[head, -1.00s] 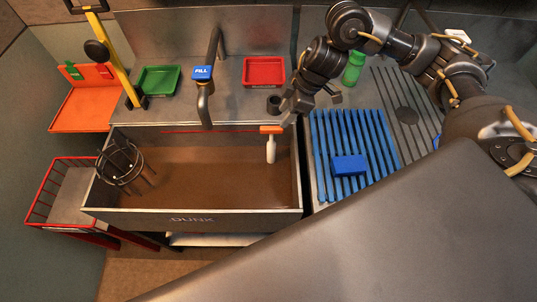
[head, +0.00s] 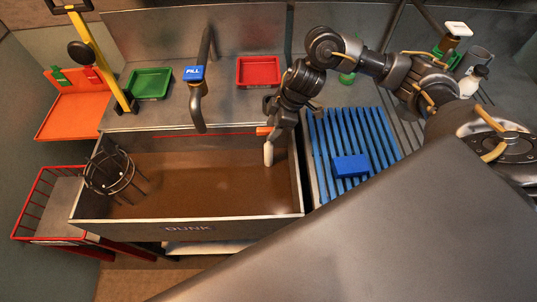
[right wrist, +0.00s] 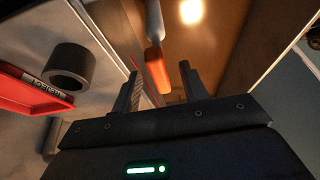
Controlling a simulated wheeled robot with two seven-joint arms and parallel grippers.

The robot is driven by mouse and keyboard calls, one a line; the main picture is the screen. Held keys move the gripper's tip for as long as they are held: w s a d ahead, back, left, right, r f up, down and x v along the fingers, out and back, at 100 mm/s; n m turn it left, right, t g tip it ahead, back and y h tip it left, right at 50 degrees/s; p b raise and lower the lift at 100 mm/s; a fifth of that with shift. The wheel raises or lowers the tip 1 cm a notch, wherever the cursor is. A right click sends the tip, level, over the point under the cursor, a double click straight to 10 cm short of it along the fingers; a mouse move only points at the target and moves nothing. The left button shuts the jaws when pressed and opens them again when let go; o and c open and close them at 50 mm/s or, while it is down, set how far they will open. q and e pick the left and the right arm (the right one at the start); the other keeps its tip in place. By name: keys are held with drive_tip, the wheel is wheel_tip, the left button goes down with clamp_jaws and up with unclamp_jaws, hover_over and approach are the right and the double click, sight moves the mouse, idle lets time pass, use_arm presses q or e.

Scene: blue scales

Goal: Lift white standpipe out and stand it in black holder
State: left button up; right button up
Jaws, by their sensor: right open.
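The white standpipe (head: 268,153) stands in the brown water near the right end of the sink. Its orange top (head: 263,131) is partly covered by my right gripper (head: 271,122) in the head view. In the right wrist view the orange top (right wrist: 157,72) lies between the open fingertips of my right gripper (right wrist: 160,80), with gaps on both sides, and the white pipe (right wrist: 154,22) extends beyond. The black holder (right wrist: 72,66), a short dark hollow cylinder, shows at left in the right wrist view; in the head view my right gripper hides it. My left gripper is not in view.
The FILL tap (head: 194,73) rises behind the sink (head: 190,230). A red tray (head: 259,73) and a green tray (head: 149,84) lie on the back ledge. A wire basket (head: 109,175) hangs at the sink's left. A blue block (head: 351,166) lies on the blue rack (head: 325,160).

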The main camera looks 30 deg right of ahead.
sight(266, 135)
drive_tip(key=shift+p+x, duration=0.45)
drive_tip(key=shift+x, duration=2.15)
drive_tip(key=shift+c, duration=0.4)
clamp_jaws()
drive_tip(key=shift+r, duration=0.1)
